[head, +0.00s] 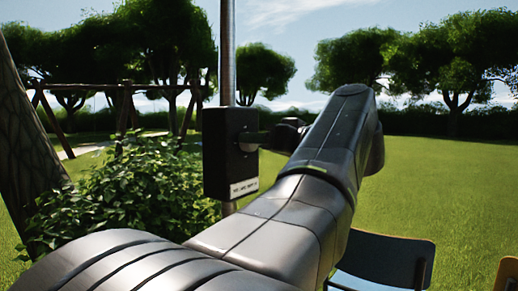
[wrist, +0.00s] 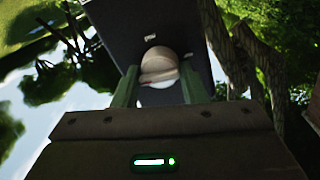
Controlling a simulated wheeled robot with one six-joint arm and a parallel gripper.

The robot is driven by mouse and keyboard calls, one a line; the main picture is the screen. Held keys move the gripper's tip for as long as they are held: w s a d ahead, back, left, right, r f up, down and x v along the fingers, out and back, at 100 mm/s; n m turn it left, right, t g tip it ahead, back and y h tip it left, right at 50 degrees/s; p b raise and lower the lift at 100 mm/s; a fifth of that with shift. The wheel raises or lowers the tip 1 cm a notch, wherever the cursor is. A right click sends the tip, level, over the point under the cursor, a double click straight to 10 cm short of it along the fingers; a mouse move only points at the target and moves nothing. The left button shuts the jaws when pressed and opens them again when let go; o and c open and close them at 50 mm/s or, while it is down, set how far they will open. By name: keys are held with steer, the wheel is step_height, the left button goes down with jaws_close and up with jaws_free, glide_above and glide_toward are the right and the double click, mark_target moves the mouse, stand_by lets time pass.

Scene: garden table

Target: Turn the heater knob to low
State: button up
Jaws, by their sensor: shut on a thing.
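The heater's control box (head: 223,152) is black and fixed to a metal pole in the head view, with a small white label low on its front. Its round knob (head: 248,142) sticks out on the right side. In the wrist view the knob (wrist: 159,66) is pale and rounded, in front of the dark box face (wrist: 115,25). Small pale labels sit around it, too small to read. My gripper (wrist: 158,84) has its two greenish fingers on either side of the knob and is shut on it. In the head view my arm hides most of the gripper.
The metal pole (head: 228,60) rises behind the box. A leafy bush (head: 125,190) stands left of it, beside a thick tree trunk (head: 30,140). A dark chair back (head: 385,260) is at the lower right, with an orange one (head: 508,275) at the edge. Open lawn lies beyond.

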stand_by(0.4)
steer(key=o, duration=0.9)
steer(key=shift+o, duration=0.2)
steer(key=p+v, duration=0.3)
steer(key=v, duration=1)
steer(key=shift+s+d, duration=0.25)
steer(key=shift+d, duration=0.05)
steer(key=shift+w+a, duration=0.1)
steer(key=b+x, duration=0.3)
steer(key=x, duration=1)
steer(key=shift+a, duration=0.15)
